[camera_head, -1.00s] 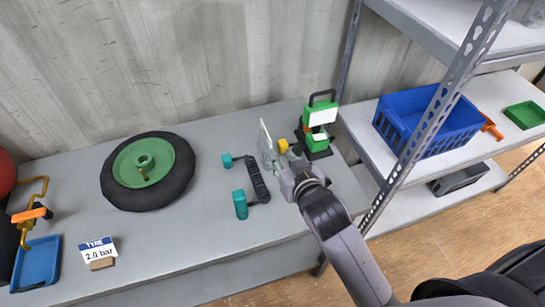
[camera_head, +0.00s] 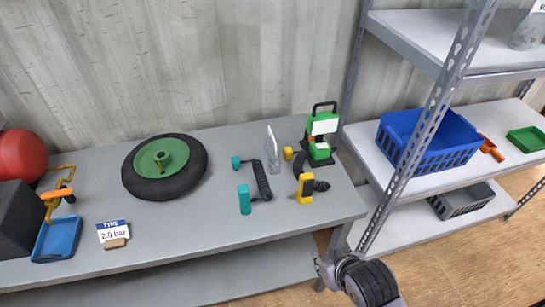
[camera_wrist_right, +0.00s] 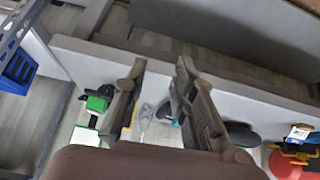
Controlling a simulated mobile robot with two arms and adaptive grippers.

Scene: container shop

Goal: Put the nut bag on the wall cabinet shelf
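A clear flat bag with grey contents at its bottom, likely the nut bag (camera_head: 273,160), stands upright on the grey workbench (camera_head: 200,225), left of the green lantern-like device. A pale, blurred shape, perhaps the same bag (camera_wrist_right: 146,117), shows low between the fingers in the right wrist view. My right gripper (camera_wrist_right: 161,62) is open, with nothing between its fingertips. In the head view its arm is at the bottom, in front of the bench and apart from the bag. My left gripper is out of view. I cannot make out a wall cabinet.
At the right is a metal rack (camera_head: 440,110) with a blue crate (camera_head: 440,148) and a green tray (camera_head: 526,138).

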